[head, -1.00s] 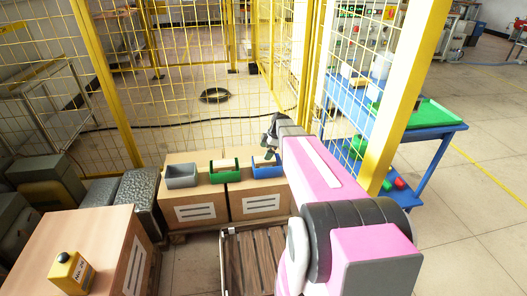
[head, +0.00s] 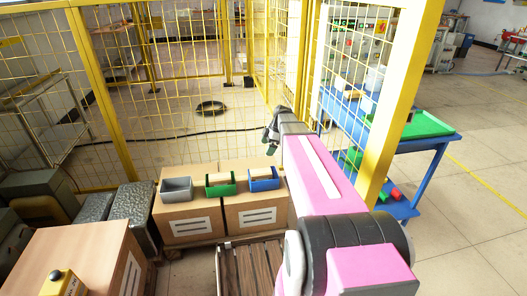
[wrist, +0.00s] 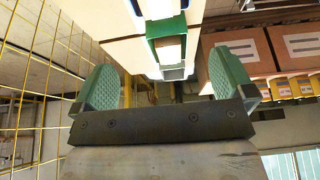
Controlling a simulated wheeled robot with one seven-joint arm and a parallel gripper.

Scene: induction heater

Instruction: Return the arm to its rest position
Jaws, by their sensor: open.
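My pink arm reaches forward in the head view, raised over the cardboard boxes. My gripper (head: 270,138) is at its far end, above and behind the blue bin, small and partly hidden by the wrist. In the wrist view my gripper (wrist: 167,85) shows two green textured fingers spread wide, with nothing between them. The bins lie beyond the fingers in that view, apart from them.
A grey bin (head: 176,190), a green bin (head: 220,184) and a blue bin (head: 263,180) stand on cardboard boxes (head: 190,222). Yellow mesh fencing (head: 170,100) stands behind. A blue table (head: 425,142) is at right, and a yellow box (head: 62,284) at lower left.

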